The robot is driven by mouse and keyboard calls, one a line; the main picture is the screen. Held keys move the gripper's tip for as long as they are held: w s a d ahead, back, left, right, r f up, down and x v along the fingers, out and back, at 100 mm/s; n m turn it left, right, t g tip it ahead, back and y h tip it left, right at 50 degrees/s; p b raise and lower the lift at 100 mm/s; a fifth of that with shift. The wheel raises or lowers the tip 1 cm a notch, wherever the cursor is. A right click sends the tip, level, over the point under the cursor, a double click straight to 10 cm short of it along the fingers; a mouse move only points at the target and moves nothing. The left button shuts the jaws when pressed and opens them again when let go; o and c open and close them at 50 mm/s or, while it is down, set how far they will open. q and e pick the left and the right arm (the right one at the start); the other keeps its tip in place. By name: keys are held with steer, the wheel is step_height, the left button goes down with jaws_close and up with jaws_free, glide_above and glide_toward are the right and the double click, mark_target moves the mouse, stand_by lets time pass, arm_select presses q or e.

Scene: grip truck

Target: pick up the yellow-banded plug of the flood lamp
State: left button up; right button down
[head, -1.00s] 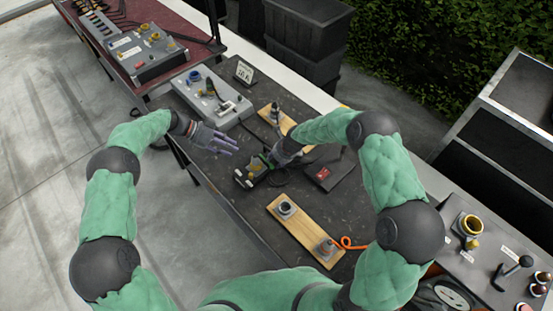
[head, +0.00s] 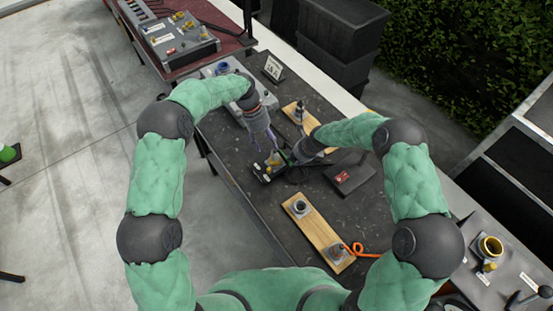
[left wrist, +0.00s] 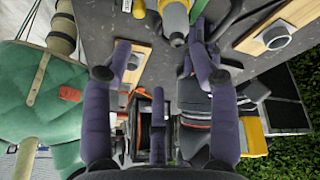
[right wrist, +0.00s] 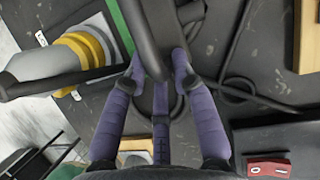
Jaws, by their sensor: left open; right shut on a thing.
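The yellow-banded plug (head: 273,161) lies in the black and green holder (head: 262,176) on the dark table. In the right wrist view its grey body with yellow bands (right wrist: 80,50) is at upper left; in the left wrist view a yellow and grey part of it (left wrist: 176,18) is at the top. My left gripper (head: 262,148) is open, fingers pointing down just above the plug, apart from it as far as I can tell. My right gripper (right wrist: 155,75) is shut on a thick black bar (right wrist: 150,35) beside the plug. The flood lamp itself is not clearly identifiable.
A wooden board with grey sockets (head: 318,236) lies in front, and another (head: 294,111) behind. A dark box with a red switch (head: 350,174) is at right. A grey connector box (head: 222,72) stands behind. Black cable lies near my right gripper.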

mark_target(275, 153)
arm_select(q)
steer(key=d+r+y, duration=0.1)
steer(key=d+r+t+y, duration=0.2)
steer(key=shift+w+d+r, duration=0.2)
steer(key=shift+w+d, duration=0.1)
steer(key=shift+d, duration=0.1)
steer(key=shift+t, duration=0.3)
step_height(275, 153, down, 6)
steer(key=shift+f, duration=0.1)
steer(key=shift+s+a+f, duration=0.1)
steer(key=shift+a+f, duration=0.1)
steer(key=shift+f, duration=1)
steer(key=shift+s+a+f, duration=0.1)
steer(key=shift+a+f, duration=0.1)
steer(key=shift+f, duration=1.45)
steer(key=shift+c, duration=0.3)
jaws_close()
